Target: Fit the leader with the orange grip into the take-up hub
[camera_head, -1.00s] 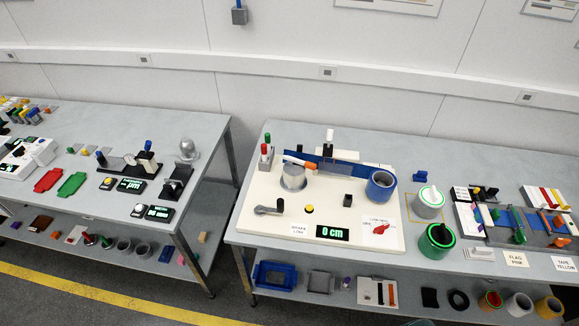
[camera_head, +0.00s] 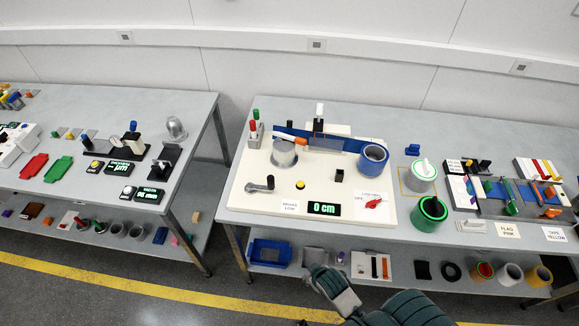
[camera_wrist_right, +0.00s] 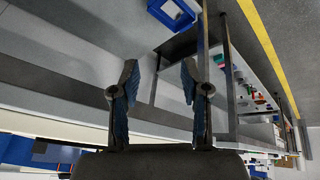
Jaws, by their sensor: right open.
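The leader's orange grip (camera_head: 300,141) shows at the left end of the blue strip, by the top of the grey take-up hub (camera_head: 284,154) on the cream machine. Whether the leader sits in the hub or only lies over its rim is too small to tell. The blue strip (camera_head: 290,131) runs right toward a blue roll (camera_head: 373,158). My right gripper (camera_wrist_right: 160,72) is open and empty in the right wrist view, away from the machine. In the head view my arm shows at the bottom edge, in front of the bench. My left gripper is out of view.
The cream machine base (camera_head: 240,197) carries a crank (camera_head: 262,185), a yellow button and a 0 cm display (camera_head: 323,209). White-topped (camera_head: 423,170) and green-rimmed (camera_head: 430,213) cylinders stand to its right. A blue bin (camera_head: 270,252) is on the lower shelf. A gap separates the two benches.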

